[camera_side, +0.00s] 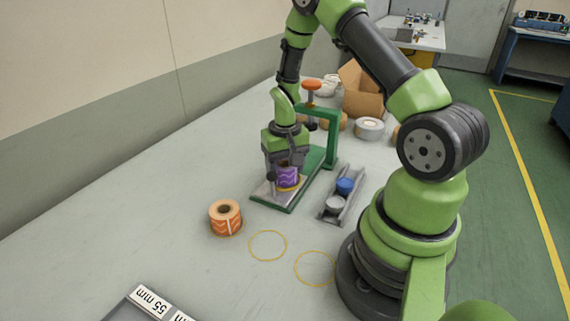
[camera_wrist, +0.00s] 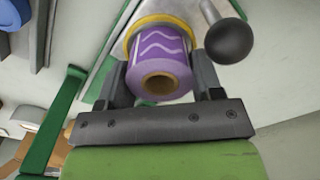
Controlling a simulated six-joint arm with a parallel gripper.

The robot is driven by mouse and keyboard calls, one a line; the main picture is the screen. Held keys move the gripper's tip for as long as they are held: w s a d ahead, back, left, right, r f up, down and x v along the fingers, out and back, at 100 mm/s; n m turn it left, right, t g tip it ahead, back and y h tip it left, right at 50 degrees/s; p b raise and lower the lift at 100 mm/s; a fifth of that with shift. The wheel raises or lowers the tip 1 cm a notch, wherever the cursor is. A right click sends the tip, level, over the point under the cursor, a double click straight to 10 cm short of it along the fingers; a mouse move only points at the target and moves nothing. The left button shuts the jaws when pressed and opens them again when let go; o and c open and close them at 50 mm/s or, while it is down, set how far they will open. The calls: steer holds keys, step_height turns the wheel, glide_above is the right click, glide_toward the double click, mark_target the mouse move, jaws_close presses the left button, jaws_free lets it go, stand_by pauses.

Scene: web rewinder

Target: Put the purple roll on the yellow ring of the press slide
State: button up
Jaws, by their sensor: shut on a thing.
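The purple roll (camera_side: 288,176) has a pale wavy line and stands upright at the front end of the press slide (camera_side: 264,194). My gripper (camera_side: 284,180) is shut on the roll from above, one finger on each side. In the wrist view the roll (camera_wrist: 160,62) sits between the fingers with its brown core facing the camera. The yellow ring (camera_wrist: 150,20) shows around the far end of the roll. The roll looks down at the slide's surface inside the ring, but I cannot tell whether it touches.
A dark ball knob (camera_wrist: 229,41) is close beside the right finger. The green press frame (camera_side: 333,135) with an orange knob (camera_side: 311,85) stands behind. An orange roll (camera_side: 226,217) is at front left. A grey tray (camera_side: 343,200) holds blue and grey pieces. Empty yellow rings (camera_side: 268,246) mark the table.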

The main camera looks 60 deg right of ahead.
steer(key=shift+f, duration=0.1)
stand_by(0.3)
steer(key=o, duration=1.1)
steer(key=shift+r, duration=3.75)
steer(key=a+r+t, duration=0.2)
steer(key=a+r, duration=0.3)
steer(key=r, duration=0.4)
steer(key=s+a+r+n+t, duration=0.1)
steer(key=s+a+r, duration=0.2)
steer(key=s+a, duration=0.1)
steer(key=s+a+r+n+t+y, duration=0.1)
steer(key=s+a+r+t, duration=0.1)
steer(key=s+a+r, duration=0.2)
steer(key=s+a+r+n+t+y, duration=0.1)
steer(key=s+a+r+n+t, duration=0.1)
steer(key=s+a+r, duration=0.2)
steer(key=shift+s+a+r, duration=0.2)
steer(key=shift+s, duration=0.2)
